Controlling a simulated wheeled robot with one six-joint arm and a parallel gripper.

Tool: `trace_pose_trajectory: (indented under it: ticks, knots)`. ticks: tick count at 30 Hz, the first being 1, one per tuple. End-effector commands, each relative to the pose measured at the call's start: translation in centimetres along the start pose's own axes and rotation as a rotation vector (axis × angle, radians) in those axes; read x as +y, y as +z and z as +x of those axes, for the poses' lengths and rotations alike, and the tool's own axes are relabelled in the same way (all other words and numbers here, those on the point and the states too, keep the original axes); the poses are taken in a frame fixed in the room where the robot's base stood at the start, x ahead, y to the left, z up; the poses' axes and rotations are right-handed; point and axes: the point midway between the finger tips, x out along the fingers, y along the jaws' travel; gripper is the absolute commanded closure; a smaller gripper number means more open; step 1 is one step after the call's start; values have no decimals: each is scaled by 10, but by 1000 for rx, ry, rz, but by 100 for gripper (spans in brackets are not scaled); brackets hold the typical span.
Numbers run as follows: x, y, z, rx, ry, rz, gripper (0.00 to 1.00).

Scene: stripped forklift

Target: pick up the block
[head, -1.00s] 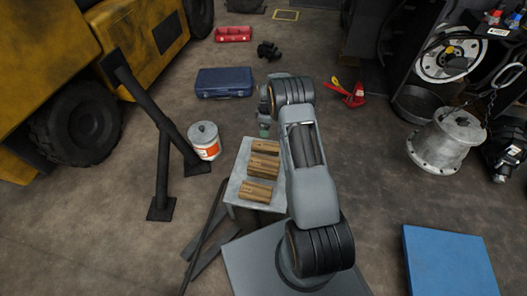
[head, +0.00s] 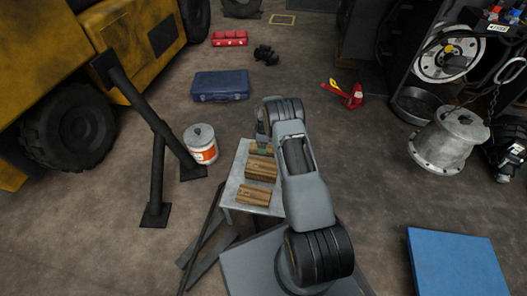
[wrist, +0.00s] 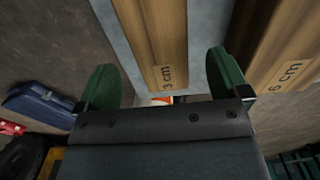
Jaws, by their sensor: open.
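Several wooden blocks lie on a small grey table. In the head view I see a near block (head: 254,195), a thicker middle block (head: 261,168) and a far block, mostly hidden behind my gripper (head: 262,147). In the wrist view, a block marked "3 cm" (wrist: 160,45) lies in line with the gap between the green fingers of my gripper (wrist: 166,84). A block marked "6 cm" (wrist: 275,55) lies just right of the right finger. My gripper is open and holds nothing. How far the fingertips are above the table top is unclear.
The table (head: 232,190) is small, with dark bars on the floor beside it. A white bucket with an orange label (head: 202,146) and a black angled stand (head: 150,130) are to its left. A blue case (head: 220,86) lies beyond.

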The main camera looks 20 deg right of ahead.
Motion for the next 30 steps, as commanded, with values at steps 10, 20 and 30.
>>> trace_pose_trajectory:
  ticks: [10, 20, 30]
  knots:
    - [-1, 0, 43, 0, -1, 0, 6]
    - [-1, 0, 41, 0, -1, 1, 20]
    - [-1, 0, 41, 0, -1, 0, 52]
